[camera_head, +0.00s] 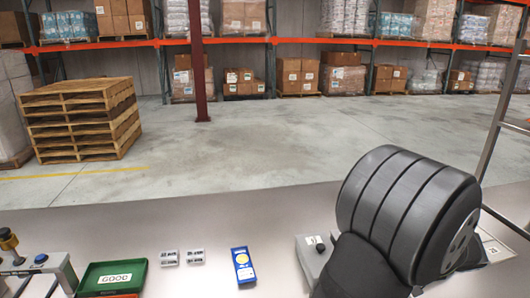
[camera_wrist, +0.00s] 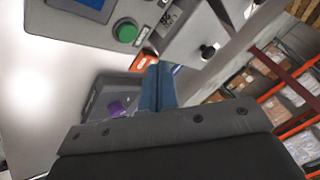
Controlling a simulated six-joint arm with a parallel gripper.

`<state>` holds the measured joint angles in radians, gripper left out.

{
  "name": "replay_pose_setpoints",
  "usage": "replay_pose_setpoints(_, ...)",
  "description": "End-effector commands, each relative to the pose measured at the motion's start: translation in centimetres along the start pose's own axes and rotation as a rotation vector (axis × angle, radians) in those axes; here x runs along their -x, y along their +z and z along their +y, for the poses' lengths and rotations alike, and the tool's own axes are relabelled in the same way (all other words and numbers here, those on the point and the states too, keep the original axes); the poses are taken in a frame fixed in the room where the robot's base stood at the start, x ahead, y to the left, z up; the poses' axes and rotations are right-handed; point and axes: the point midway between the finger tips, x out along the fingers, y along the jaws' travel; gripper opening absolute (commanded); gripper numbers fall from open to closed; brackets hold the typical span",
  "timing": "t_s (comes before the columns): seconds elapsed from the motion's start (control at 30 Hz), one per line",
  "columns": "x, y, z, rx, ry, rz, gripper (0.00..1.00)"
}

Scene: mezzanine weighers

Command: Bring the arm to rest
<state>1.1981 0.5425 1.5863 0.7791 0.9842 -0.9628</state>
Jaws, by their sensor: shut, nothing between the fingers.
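My gripper (camera_wrist: 159,82) shows in the wrist view with its two blue fingers shut against each other and nothing between them. The fingers point toward a grey machine (camera_wrist: 100,38) with a green button and a blue screen. A small orange item (camera_wrist: 144,60) lies just beyond the fingertips; I cannot tell the exact gap. In the head view my dark ribbed arm fills the right side of the bench, and the gripper itself is hidden.
On the bench (camera_head: 180,225) are a green tray (camera_head: 88,287) marked GOOD, two small labelled pieces (camera_head: 168,258) (camera_head: 195,257), a blue box (camera_head: 243,265) and a grey device (camera_head: 308,262) beside my arm. Pallets (camera_head: 83,120) and shelving stand beyond. The bench's middle back is clear.

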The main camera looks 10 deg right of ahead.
Motion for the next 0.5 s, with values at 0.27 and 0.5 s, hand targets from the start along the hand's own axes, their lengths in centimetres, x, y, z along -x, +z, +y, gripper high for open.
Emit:
replay_pose_setpoints(0.27,3.1,-1.7,-1.7,0.002,0.000,0.001,0.00)
replay_pose_setpoints(0.5,3.4,-1.8,-1.9,0.002,0.001,-0.001,0.00)
